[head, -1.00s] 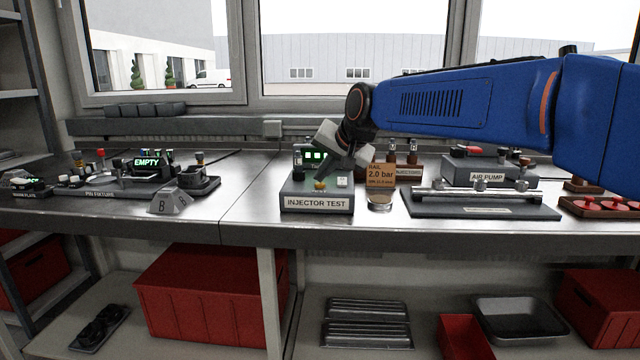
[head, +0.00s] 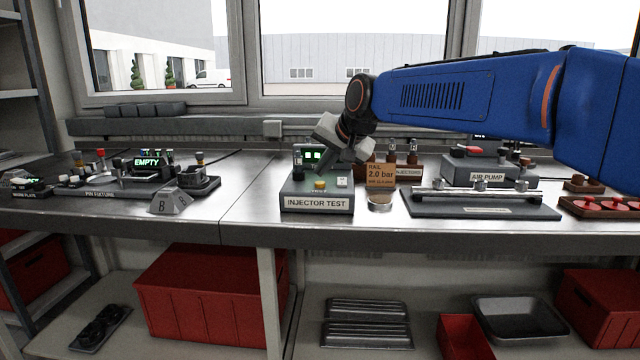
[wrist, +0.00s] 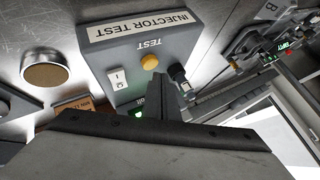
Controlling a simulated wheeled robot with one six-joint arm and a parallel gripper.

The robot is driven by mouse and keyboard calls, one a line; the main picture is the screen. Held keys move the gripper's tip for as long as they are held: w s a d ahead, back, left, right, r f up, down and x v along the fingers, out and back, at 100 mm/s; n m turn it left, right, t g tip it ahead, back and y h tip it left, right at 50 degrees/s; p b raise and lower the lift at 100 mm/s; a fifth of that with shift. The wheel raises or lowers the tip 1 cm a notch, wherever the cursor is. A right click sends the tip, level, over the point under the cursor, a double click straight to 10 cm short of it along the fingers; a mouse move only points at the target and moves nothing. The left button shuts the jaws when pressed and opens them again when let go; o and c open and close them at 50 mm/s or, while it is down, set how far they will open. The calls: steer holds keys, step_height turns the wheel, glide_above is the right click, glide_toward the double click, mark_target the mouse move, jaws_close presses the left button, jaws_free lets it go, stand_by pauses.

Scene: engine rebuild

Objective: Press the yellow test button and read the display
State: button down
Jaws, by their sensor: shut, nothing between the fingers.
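The injector test box (head: 318,204) stands on the bench near its front edge, with its label facing me. The yellow test button (head: 320,185) is on its top; in the wrist view the button (wrist: 149,62) shows beside the word TEST. The display (head: 313,155) at the box's back is lit green, but its characters are too small to read and partly hidden. My gripper (head: 333,172) is shut and empty, above the box and behind the button, apart from it. In the wrist view the fingertips (wrist: 160,80) lie close to the button.
A rail card reading 2.0 bar (head: 381,175) stands right of the box behind a small round cup (head: 380,201). The air pump (head: 487,172) is further right. The pin fixture (head: 95,192) is left. Bare bench lies left of the box.

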mark_target(323, 184)
steer(key=shift+r, duration=2.5)
steer(key=s+d+f+h, duration=0.1)
steer(key=s+d+f, duration=0.3)
steer(key=s+d, duration=0.25)
steer(key=s+d+f+n+g+h, duration=0.1)
steer(key=s+d+f, duration=0.35)
steer(key=d, duration=0.25)
steer(key=s+d+f+h, duration=0.1)
steer(key=s+d+f, duration=0.2)
steer(key=s+d, duration=0.4)
steer(key=s+d+f, duration=0.3)
steer(key=s+f, duration=0.3)
steer(key=s, duration=0.1)
steer(key=s+d+f+g+h, duration=0.1)
steer(key=s+d+f, duration=0.3)
steer(key=s+f, duration=0.2)
steer(key=s+d+f+n+h, duration=0.1)
steer(key=s+d+f, duration=0.3)
steer(key=s+f, duration=0.2)
steer(key=shift+s+d+f+g, duration=0.15)
steer(key=shift+s+f+g, duration=0.25)
steer(key=shift+s, duration=0.45)
